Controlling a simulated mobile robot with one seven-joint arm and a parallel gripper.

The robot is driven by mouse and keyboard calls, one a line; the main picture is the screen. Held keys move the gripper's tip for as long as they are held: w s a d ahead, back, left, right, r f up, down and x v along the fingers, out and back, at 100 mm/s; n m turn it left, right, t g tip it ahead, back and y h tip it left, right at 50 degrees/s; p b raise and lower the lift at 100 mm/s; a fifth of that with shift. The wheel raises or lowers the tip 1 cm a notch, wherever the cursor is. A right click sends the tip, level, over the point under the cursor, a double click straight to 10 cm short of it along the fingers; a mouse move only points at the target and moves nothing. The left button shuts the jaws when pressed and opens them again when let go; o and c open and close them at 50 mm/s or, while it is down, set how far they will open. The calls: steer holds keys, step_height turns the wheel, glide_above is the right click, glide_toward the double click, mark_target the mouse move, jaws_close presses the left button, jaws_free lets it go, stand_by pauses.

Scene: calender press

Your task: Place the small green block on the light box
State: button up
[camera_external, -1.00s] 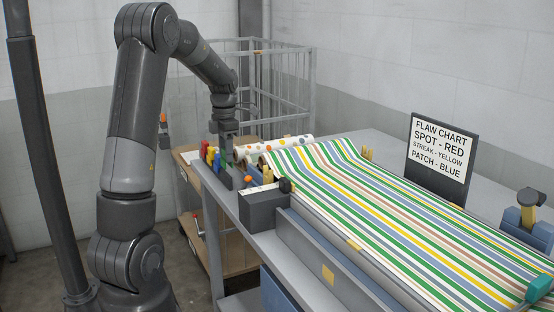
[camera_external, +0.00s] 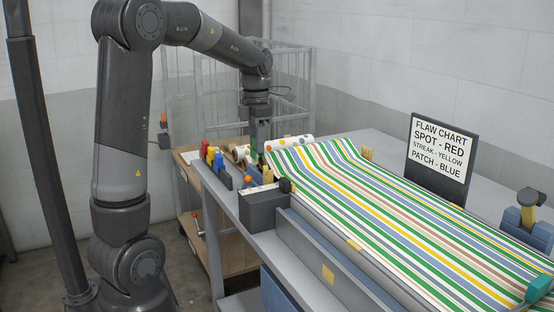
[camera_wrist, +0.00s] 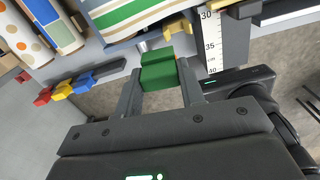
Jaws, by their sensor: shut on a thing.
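My gripper (camera_wrist: 160,88) is shut on a small green block (camera_wrist: 158,72), which sits between the two fingertips in the wrist view. In the external view my gripper (camera_external: 258,140) points down near the far left end of the striped cloth (camera_external: 340,190), with a bit of the green block (camera_external: 254,146) showing below it. The block looks raised above the table edge; its exact height is hard to tell. I cannot pick out the light box with certainty; a dark grey box (camera_external: 263,209) stands at the table's near left corner.
Red, yellow and blue pieces (camera_external: 216,162) stand in a holder at the table's left end; they also show in the wrist view (camera_wrist: 62,89). Rolls of patterned cloth (camera_wrist: 18,35) lie nearby. A ruler strip (camera_wrist: 210,40) is close right of the block. A flaw chart sign (camera_external: 439,155) stands farther right.

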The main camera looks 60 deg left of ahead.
steer(key=w+d+r+m, duration=0.2)
steer(key=w+d+m, duration=0.25)
steer(key=d, duration=0.85)
steer(key=w+d+r+m, duration=0.1)
steer(key=w+d+m, duration=0.35)
steer(key=d, duration=0.85)
steer(key=s+d+r+m, duration=0.1)
steer(key=s+d+m, duration=0.25)
steer(key=d, duration=0.95)
steer(key=s+d+r+m, duration=0.2)
steer(key=d+m, duration=0.3)
steer(key=d, duration=0.8)
steer(key=w+a+f, duration=0.2)
steer(key=w, duration=0.1)
steer(key=w+a+f, duration=0.2)
steer(key=w+a, duration=0.1)
steer(key=w+a+f, duration=0.2)
steer(key=w+f, duration=0.1)
steer(key=shift+a, duration=0.2)
steer(key=shift+w+f, duration=0.1)
steer(key=shift+f, duration=1.95)
steer(key=shift+f, duration=0.15)
